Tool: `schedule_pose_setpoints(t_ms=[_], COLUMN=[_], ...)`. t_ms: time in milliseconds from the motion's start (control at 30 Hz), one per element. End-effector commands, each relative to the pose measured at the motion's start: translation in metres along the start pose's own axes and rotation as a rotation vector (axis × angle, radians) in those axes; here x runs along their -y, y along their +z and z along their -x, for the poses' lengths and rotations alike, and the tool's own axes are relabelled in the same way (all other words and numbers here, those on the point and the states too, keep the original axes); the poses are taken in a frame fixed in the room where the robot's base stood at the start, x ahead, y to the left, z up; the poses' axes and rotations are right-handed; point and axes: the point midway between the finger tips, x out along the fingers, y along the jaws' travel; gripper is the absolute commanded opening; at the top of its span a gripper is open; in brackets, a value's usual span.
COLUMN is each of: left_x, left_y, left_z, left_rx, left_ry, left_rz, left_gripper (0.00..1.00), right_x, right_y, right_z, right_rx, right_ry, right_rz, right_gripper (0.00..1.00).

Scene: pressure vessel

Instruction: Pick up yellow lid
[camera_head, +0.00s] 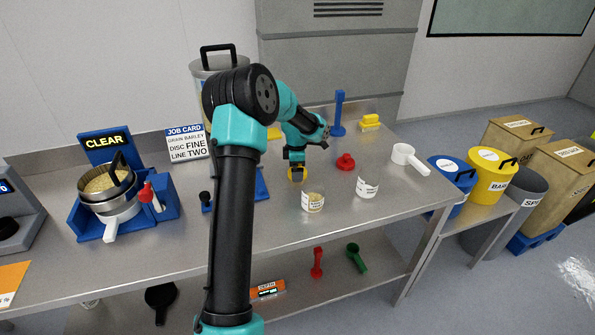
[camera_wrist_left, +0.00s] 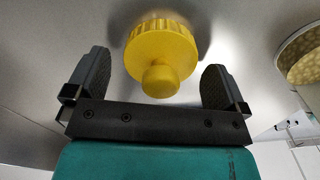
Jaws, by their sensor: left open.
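The yellow lid (camera_wrist_left: 160,45) is a round, ribbed cap with a knob, on the metal table. In the left wrist view its knob points toward my left gripper (camera_wrist_left: 156,62). The gripper is open, with one finger on each side of the lid and a visible gap on both sides; nothing is held. In the head view my left gripper (camera_head: 296,163) is over the lid (camera_head: 297,175), which it partly covers. I cannot tell the exact height gap. My right gripper is in neither view.
A labelled jar of grain (camera_head: 313,203) stands close in front of the lid. A second jar (camera_head: 367,186), a red knobbed lid (camera_head: 345,161) and a white scoop (camera_head: 408,157) are to the right. A blue stand (camera_head: 339,115) is behind. My arm hides the table's middle.

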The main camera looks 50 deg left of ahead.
Motion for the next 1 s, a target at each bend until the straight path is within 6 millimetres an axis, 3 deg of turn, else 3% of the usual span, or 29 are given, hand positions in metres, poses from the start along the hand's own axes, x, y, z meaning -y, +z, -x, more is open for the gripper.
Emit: schedule_pose_setpoints(t_ms=[367, 800, 1000], left_x=[-0.0001, -0.0001, -0.0001], left_y=[0.0001, 0.0001, 0.0001], left_z=[0.0006, 0.0007, 0.0007], left_rx=[0.000, 0.000, 0.000], left_ry=[0.001, 0.001, 0.001], left_rz=[0.000, 0.000, 0.000], left_gripper=[0.99, 0.57, 0.55], right_x=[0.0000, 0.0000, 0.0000], right_y=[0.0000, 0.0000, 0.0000], right_z=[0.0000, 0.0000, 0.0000], right_rx=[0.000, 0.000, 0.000], right_ry=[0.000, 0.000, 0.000], right_rz=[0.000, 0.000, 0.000], right_gripper=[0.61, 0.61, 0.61])
